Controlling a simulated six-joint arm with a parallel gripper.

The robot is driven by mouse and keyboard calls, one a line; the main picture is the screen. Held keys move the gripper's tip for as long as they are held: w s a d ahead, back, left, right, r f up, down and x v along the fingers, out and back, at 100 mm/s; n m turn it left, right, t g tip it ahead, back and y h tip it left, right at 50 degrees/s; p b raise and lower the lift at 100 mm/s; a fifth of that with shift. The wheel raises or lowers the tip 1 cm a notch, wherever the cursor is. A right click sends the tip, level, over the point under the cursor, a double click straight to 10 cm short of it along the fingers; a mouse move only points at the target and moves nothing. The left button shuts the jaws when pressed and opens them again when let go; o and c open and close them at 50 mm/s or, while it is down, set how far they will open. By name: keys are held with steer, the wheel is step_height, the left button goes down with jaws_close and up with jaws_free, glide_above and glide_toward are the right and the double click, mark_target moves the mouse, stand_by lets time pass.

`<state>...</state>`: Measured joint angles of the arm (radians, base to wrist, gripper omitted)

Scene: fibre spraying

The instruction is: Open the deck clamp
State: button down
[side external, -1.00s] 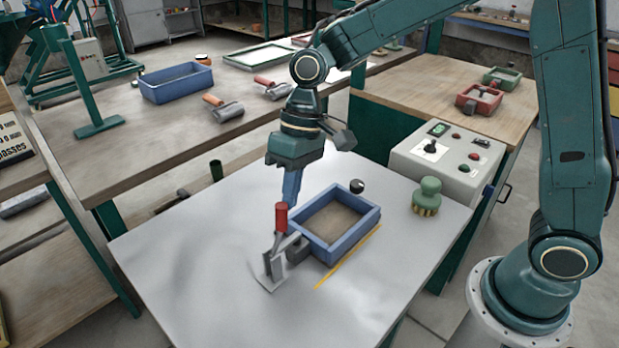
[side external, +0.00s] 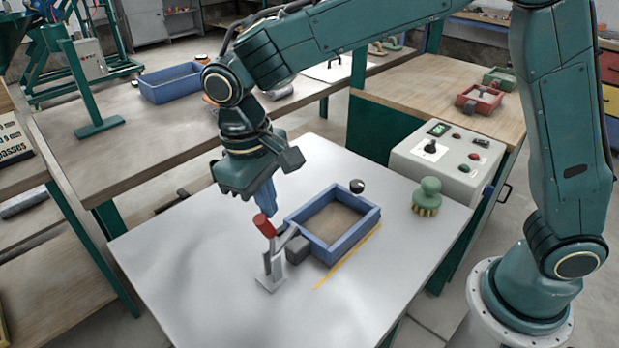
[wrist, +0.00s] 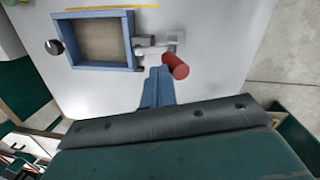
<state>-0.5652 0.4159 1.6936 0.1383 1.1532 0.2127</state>
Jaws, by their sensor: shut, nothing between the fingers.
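The deck clamp (side external: 272,265) is grey metal with a red-gripped handle (side external: 264,226). It stands on the pale deck beside the left side of a blue frame (side external: 347,246). The handle leans up and to the left in the side view, and a grey block at the clamp's arm end sits against the frame. My gripper (side external: 269,210) is shut and empty, its blue fingertips right behind the red grip. In the wrist view the fingertips (wrist: 158,72) lie close beside the red grip (wrist: 175,66); I cannot tell whether they touch.
A green round brush (side external: 427,196) and a small black knob (side external: 357,186) stand on the deck (side external: 200,280) near the frame. A control box (side external: 446,160) is at the back right. A yellow line (side external: 345,258) runs along the frame's front. The deck's left and front are clear.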

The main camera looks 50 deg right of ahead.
steer(key=a+f, duration=0.1)
steer(key=a, duration=0.6)
steer(key=shift+f, duration=0.35)
stand_by(0.4)
step_height(320, 180, up, 8)
steer(key=shift+w, duration=0.35)
stand_by(0.4)
steer(key=shift+d+r, duration=0.1)
steer(key=shift+d, duration=0.1)
